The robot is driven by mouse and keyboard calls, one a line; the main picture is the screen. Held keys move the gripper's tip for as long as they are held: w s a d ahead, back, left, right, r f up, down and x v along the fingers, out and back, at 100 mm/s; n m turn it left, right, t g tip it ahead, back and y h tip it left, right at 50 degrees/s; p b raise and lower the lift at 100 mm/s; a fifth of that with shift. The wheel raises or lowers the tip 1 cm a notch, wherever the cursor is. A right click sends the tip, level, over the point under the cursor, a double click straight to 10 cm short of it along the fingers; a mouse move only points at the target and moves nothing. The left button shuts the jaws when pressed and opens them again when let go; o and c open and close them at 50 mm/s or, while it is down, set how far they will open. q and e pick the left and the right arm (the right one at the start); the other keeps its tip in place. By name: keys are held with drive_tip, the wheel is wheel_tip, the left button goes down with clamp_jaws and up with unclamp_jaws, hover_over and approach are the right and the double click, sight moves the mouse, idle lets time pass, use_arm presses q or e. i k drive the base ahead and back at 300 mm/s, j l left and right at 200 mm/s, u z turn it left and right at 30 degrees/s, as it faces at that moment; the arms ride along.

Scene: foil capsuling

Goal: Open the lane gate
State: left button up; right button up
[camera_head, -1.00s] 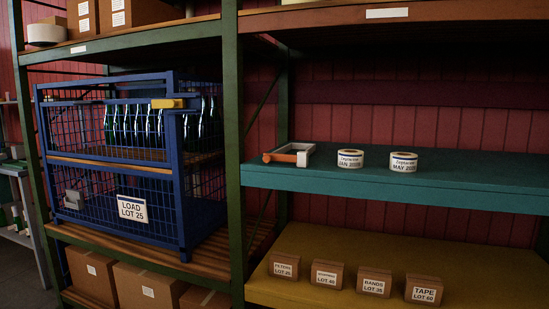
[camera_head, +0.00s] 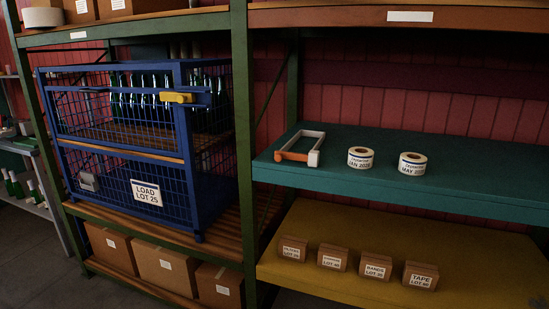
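No thing in view is clearly marked as a lane gate. A blue wire cage (camera_head: 183,140) stands on the left shelf, with a yellow piece (camera_head: 176,98) on a bar near its upper front right corner. Several green bottles (camera_head: 147,92) stand in its upper part, partly behind the mesh. A white label (camera_head: 146,193) reading LOAD LOT 25 hangs on its lower front. Whether the cage front is latched cannot be told. Neither of my grippers is in view.
An orange and grey frame (camera_head: 294,155) and two label rolls (camera_head: 361,158) (camera_head: 412,163) sit on the teal shelf (camera_head: 470,190). Several small boxes (camera_head: 333,257) stand on the yellow shelf below (camera_head: 480,275). Green uprights (camera_head: 243,130) divide the bays. Grey floor (camera_head: 30,260) shows at lower left.

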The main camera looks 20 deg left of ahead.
sight(279, 156)
drive_tip(key=i+j+z, duration=0.1)
drive_tip(key=j, duration=0.35)
drive_tip(key=i+j, duration=0.25)
drive_tip(key=j, duration=0.15)
drive_tip(key=i+j+z, duration=0.15)
drive_tip(key=j, duration=0.3)
drive_tip(key=i+j+z, duration=0.1)
drive_tip(key=j, duration=0.35)
drive_tip(key=i+j, duration=0.15)
drive_tip(key=j, duration=0.3)
drive_tip(key=i+j+z, duration=0.15)
drive_tip(key=j, duration=0.35)
drive_tip(key=k, duration=0.05)
